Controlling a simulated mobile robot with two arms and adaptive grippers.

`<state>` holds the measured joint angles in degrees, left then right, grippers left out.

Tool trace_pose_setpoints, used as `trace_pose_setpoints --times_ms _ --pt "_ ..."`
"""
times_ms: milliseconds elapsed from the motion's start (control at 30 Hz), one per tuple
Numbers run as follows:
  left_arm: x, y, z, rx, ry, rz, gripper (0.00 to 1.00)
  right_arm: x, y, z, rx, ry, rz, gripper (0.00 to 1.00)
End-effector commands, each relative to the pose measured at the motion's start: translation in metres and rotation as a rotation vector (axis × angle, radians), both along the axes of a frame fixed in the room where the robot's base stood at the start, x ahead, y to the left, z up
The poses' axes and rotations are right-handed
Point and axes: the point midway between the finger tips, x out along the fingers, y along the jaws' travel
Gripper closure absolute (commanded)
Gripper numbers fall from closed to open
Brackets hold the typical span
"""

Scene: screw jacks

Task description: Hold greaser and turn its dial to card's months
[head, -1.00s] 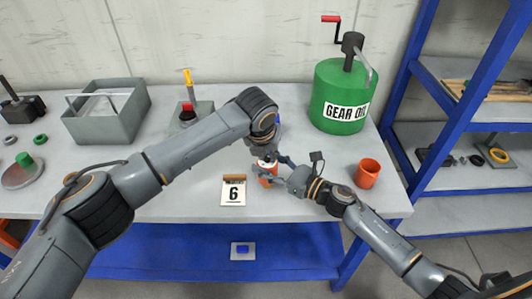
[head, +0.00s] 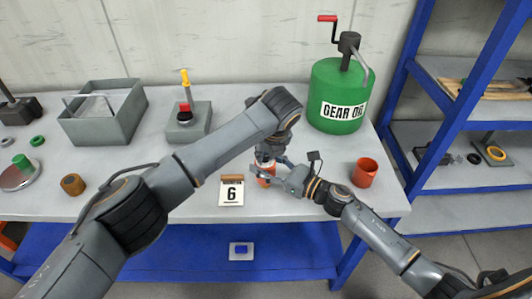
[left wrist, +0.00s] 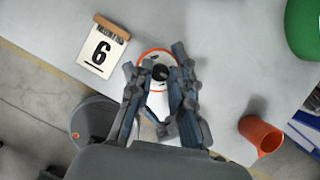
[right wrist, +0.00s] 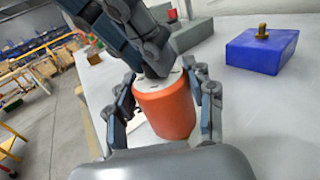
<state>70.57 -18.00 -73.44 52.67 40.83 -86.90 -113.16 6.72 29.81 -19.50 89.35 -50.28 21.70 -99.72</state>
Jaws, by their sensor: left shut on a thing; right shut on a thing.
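The greaser (head: 266,181) is an orange cylinder with a white top, standing upright at the table's front. My right gripper (head: 260,173) is shut around its body; the right wrist view shows a finger on each side of the orange body (right wrist: 166,108). My left gripper (head: 267,158) reaches down from above. In the left wrist view its fingers (left wrist: 161,68) are closed at the dark knob (left wrist: 160,73) of the dial on the white top. The dial's marks are hidden or too small to read. The card (head: 231,192) beside the greaser reads 6, also in the left wrist view (left wrist: 101,50).
An orange cup (head: 365,173) stands to the right, and a green GEAR OIL can (head: 340,95) behind it. A brown ring-like part (head: 73,185), a grey tray (head: 104,125) and a grey block with a red-and-yellow lever (head: 187,122) are at left.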

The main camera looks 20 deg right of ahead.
Motion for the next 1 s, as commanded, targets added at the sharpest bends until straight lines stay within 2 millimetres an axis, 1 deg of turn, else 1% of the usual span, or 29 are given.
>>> trace_pose_setpoints --times_ms 367,400,500,833,933,1000 --pt "0.001 0.0 0.001 0.0 -0.003 0.004 1.0 0.0 0.0 -0.001 0.0 0.003 0.0 0.88" --pt "0.001 0.0 0.001 0.0 -0.003 0.004 0.75 0.0 0.0 -0.001 0.0 0.003 0.0 0.88" --pt "0.001 0.0 0.001 0.001 -0.003 0.004 0.57 0.0 0.0 -0.001 0.0 0.003 0.0 0.88" --pt "0.0 0.0 0.003 0.0 -0.002 0.002 0.57 0.0 0.0 -0.001 0.0 0.003 0.0 0.88" --pt "-0.004 -0.001 0.011 0.0 -0.002 0.001 0.57 0.0 0.0 -0.001 0.0 0.003 0.0 0.88" --pt "-0.008 -0.001 0.022 -0.002 -0.003 -0.001 0.57 0.0 0.0 -0.001 0.0 0.003 0.0 0.88"
